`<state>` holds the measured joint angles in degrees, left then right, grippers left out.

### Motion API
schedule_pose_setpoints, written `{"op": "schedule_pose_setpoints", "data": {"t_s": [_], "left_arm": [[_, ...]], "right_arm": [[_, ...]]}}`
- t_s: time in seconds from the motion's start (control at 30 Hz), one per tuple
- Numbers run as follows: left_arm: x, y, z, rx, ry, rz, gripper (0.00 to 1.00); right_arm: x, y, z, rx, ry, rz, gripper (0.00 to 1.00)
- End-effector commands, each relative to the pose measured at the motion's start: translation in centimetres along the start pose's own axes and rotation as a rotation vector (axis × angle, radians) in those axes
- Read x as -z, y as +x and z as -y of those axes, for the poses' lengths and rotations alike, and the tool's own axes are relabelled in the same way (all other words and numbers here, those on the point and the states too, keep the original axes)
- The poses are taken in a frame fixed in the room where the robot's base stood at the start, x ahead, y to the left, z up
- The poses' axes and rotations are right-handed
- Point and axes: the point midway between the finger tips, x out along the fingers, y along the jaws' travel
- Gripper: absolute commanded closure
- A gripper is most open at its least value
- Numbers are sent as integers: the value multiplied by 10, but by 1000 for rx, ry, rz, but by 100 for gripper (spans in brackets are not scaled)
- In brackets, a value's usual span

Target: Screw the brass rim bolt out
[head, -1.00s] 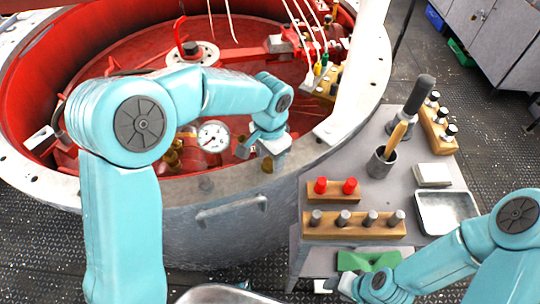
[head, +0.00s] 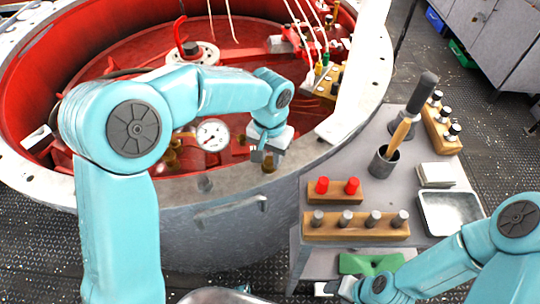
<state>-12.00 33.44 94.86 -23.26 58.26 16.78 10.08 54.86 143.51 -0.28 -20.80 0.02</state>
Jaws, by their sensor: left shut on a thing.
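The brass rim bolt (head: 268,166) stands at the near right part of the pale rim (head: 215,182) of the big red-lined vessel. My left gripper (head: 268,155) points down over it and is shut on its upper part. Only the bolt's lower part shows below the fingers; how far its thread sits in the rim cannot be seen. My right gripper (head: 334,288) is low at the bottom, beside a green piece (head: 370,263) below the bench top. Its fingers are small and partly hidden, so its opening cannot be told.
Right of the vessel stands a grey bench (head: 350,155) with a wooden block of grey pegs (head: 355,227), a block with red caps (head: 335,198), a cup with a wooden handle (head: 384,160) and a metal tray (head: 450,212). A pressure gauge (head: 212,134) sits inside the vessel.

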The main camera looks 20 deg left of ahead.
Motion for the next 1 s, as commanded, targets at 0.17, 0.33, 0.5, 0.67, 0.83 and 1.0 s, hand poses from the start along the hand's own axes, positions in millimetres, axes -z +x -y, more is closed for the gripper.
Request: {"op": "schedule_pose_setpoints", "data": {"t_s": [0.17,0.33,0.5,0.67,0.83,1.0], "left_arm": [[0,0,0,0,2,-1,48],[0,0,0,0,3,-1,41],[0,-2,0,0,3,-1,41],[1,-22,0,-1,4,-5,41],[1,-67,0,-1,3,-7,41],[1,-112,0,-1,3,-6,41]], "right_arm": [[0,0,0,0,0,0,49],[0,0,0,0,0,0,49],[0,0,0,0,0,0,49],[0,-2,1,0,0,0,49],[0,-5,2,0,0,0,49],[0,-9,3,0,0,0,49]]}}
